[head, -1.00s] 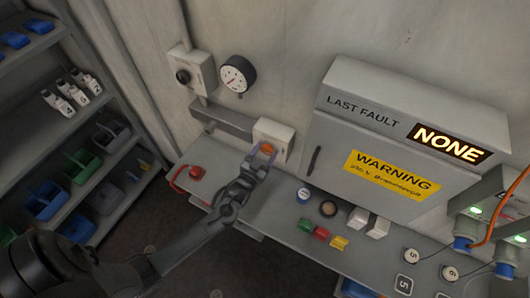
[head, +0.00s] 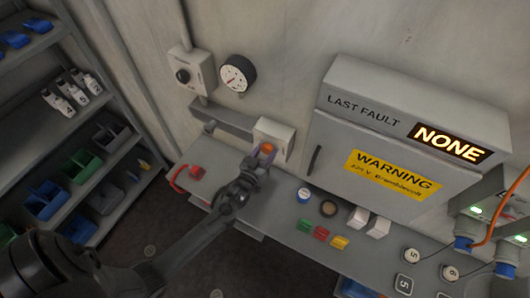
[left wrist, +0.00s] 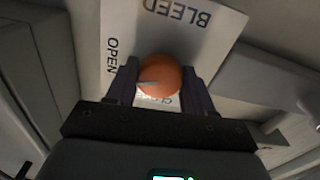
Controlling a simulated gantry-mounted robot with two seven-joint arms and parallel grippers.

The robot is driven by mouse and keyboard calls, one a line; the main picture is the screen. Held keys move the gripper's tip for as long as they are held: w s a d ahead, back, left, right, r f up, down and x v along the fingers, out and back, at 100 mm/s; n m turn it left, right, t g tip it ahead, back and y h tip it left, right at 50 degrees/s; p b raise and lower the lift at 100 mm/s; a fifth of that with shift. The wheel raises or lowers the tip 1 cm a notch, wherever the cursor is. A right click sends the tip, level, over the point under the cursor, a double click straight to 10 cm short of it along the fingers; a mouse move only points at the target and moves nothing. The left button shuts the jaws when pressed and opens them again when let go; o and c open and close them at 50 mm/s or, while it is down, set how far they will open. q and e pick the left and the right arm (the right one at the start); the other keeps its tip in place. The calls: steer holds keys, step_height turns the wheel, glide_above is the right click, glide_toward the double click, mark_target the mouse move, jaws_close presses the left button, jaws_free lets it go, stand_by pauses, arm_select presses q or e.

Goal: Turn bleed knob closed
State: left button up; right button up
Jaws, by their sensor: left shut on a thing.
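The orange bleed knob (head: 267,148) sits on a pale box (head: 275,134) on the wall. In the left wrist view the round knob (left wrist: 172,78) is between the two dark fingers of my left gripper (left wrist: 162,86), which is shut on it. A light pointer mark on the knob points to the left of that picture. The plate (left wrist: 180,22) reads BLEED, with OPEN at the left and a partly hidden label below the knob. In the head view my left gripper (head: 260,160) reaches the box from below. My right gripper is not in view.
A gauge (head: 237,73) and a switch box (head: 191,75) are on the wall above. A red object (head: 197,172) lies on the bench left of my gripper. A cabinet (head: 400,135) reading LAST FAULT NONE is right of the box. Shelves (head: 75,110) with bins stand at the left.

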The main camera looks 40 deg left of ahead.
arm_select(q)
steer(key=n, duration=0.3)
steer(key=shift+f+n, duration=0.15)
steer(key=shift+n, duration=0.25)
steer(key=n, duration=0.3)
steer(key=shift+n, duration=0.3)
steer(key=n, duration=0.3)
steer(key=shift+d+n, duration=0.1)
steer(key=shift+n, duration=0.2)
steer(key=shift+n+p, duration=0.45)
steer(key=shift+n, duration=1.35)
steer(key=o, duration=1)
steer(key=shift+o, duration=0.2)
steer(key=shift+r, duration=0.2)
